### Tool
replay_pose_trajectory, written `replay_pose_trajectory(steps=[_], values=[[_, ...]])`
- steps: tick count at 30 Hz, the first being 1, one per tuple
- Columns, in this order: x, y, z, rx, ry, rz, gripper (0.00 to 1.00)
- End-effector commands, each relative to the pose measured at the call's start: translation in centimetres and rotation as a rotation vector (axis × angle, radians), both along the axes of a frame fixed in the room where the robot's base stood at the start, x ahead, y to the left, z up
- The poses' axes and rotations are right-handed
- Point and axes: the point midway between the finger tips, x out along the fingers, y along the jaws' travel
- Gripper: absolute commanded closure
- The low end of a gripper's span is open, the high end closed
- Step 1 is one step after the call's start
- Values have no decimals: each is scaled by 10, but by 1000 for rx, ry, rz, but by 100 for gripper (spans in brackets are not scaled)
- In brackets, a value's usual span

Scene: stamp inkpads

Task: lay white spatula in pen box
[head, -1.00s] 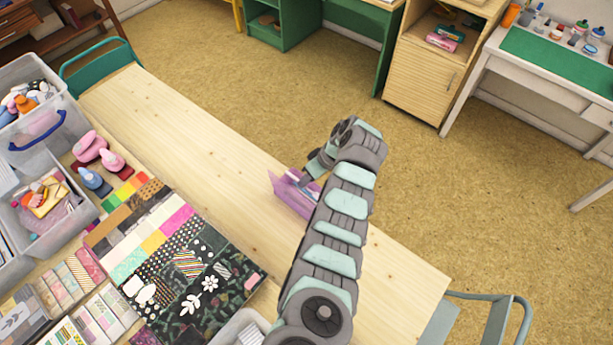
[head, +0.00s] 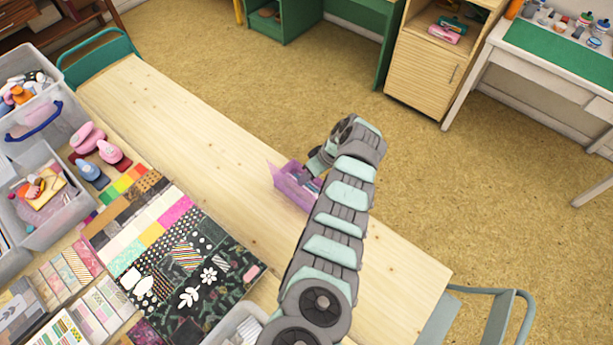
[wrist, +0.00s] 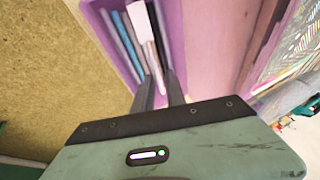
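The pen box (head: 284,183) is an open purple see-through box on the wooden table, partly hidden behind my arm in the head view. In the wrist view, its wide purple wall (wrist: 208,45) is right of several dark and blue slim items (wrist: 122,42) inside it. The white spatula (wrist: 141,22) lies along these items, within the box outline. My gripper (wrist: 160,78) has its two fingers close on both sides of the spatula's narrow part, and appears shut on it. Whether the spatula touches the box floor is hidden.
The wooden table (head: 165,125) is bare left of the box. Patterned paper sheets (head: 175,250), stamps (head: 90,137) and clear bins (head: 45,220) fill the near left side.

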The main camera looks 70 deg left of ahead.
Motion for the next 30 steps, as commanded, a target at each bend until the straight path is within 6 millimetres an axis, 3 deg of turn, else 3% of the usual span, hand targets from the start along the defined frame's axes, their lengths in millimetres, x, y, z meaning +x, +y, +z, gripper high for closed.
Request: replay_pose_trajectory(steps=[6, 16, 30], values=[[0, 0, 0, 0, 0, 0, 65], [2, -1, 4, 0, -1, 0, 65], [36, -20, 79, 0, -1, 0, 65]])
